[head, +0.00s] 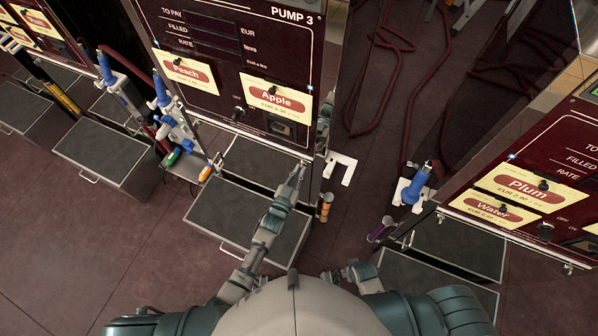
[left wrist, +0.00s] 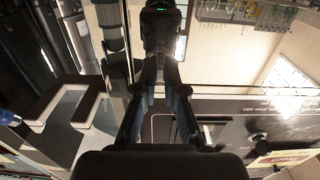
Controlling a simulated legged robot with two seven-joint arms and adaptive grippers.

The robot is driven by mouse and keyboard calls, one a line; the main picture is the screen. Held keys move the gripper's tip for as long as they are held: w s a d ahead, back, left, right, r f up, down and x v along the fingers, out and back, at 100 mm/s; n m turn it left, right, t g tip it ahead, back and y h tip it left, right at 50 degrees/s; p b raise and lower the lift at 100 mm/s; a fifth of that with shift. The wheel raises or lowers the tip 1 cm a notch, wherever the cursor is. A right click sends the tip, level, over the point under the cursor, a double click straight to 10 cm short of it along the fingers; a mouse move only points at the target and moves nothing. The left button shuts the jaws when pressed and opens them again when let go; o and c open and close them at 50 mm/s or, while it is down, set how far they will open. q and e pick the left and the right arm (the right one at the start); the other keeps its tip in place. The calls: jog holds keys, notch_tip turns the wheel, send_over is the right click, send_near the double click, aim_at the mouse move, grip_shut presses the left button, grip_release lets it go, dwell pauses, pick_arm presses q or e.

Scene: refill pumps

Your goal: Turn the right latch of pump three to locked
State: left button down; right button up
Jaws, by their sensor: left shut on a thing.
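Pump three (head: 225,45) stands at the middle top, its dark red front facing me. My left gripper (head: 297,176) is at the lower right corner of its front. In the left wrist view, my left gripper (left wrist: 160,85) is shut on a dark part with a small green light (left wrist: 162,28), apparently the right latch. The fingers cover much of it, and its turn angle cannot be read. In the head view the latch is too small and hidden to make out.
A white bracket (head: 341,166) sticks out to the right of pump three. An orange-topped canister (head: 326,206) stands by its lower right corner. A dark tray (head: 247,222) lies below. Nozzles (head: 172,120) hang at left, and the Plum pump (head: 540,185) stands at right.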

pick_arm(q)
jog(key=shift+s+f, duration=0.2)
jog(key=shift+f, duration=0.25)
jog(key=c, duration=1.3)
grip_release()
jog(key=shift+o, duration=0.2)
jog(key=shift+w+r, duration=0.15)
jog(key=shift+r, duration=0.05)
jog(key=v, duration=1.2)
jog(key=shift+a+f, duration=0.1)
jog(key=shift+f, duration=0.05)
